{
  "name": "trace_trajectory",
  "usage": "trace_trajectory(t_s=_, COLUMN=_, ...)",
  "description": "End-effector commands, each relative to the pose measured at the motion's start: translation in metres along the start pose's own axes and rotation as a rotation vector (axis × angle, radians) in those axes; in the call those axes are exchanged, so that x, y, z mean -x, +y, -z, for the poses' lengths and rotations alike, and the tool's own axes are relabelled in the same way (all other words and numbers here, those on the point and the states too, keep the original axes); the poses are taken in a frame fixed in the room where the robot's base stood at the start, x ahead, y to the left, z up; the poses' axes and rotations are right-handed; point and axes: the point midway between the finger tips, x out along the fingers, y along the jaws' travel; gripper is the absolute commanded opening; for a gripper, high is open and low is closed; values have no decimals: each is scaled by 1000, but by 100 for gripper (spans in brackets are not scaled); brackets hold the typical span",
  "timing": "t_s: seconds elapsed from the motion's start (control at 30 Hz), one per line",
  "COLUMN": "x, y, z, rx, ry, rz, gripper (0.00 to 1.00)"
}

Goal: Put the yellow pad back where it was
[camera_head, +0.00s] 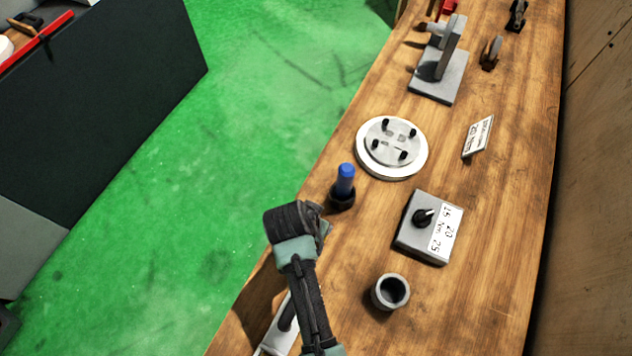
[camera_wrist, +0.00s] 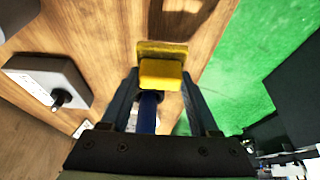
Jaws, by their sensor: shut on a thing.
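The yellow pad (camera_wrist: 162,72) is a wide yellow plate with a smaller block on it. In the wrist view it sits between the fingertips of my gripper (camera_wrist: 160,78), which is shut on it, above the wooden bench. The pad cannot be seen in the head view, where my wrist (camera_head: 296,222) is over the bench's left edge and hides the fingers. A blue cylinder (camera_head: 345,177) stands upright in a dark round holder (camera_head: 342,198) close beyond my wrist; a blue part (camera_wrist: 148,108) also shows between the fingers in the wrist view.
A grey box with a black knob (camera_head: 416,240) and a grey cup (camera_head: 390,292) stand to the right on the bench. A round white disc with black pegs (camera_head: 391,165) lies farther back. A grey metal stand (camera_head: 440,75) is beyond it. Green floor lies left.

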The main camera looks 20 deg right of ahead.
Motion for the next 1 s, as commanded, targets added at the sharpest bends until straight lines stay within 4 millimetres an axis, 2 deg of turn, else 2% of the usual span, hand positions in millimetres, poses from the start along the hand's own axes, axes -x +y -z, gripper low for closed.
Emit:
trace_trajectory(t_s=0.33, x=-38, y=0, z=-15, rx=0, ry=1, rz=0, gripper=17)
trace_trajectory(t_s=0.73, x=-44, y=0, z=-18, rx=0, ry=2, rz=1, gripper=17)
trace_trajectory(t_s=0.77, x=-43, y=0, z=-17, rx=0, ry=2, rz=1, gripper=67)
trace_trajectory(t_s=0.9, x=-43, y=0, z=-17, rx=0, ry=2, rz=1, gripper=92)
trace_trajectory(t_s=1.0, x=-43, y=0, z=-17, rx=0, ry=2, rz=1, gripper=92)
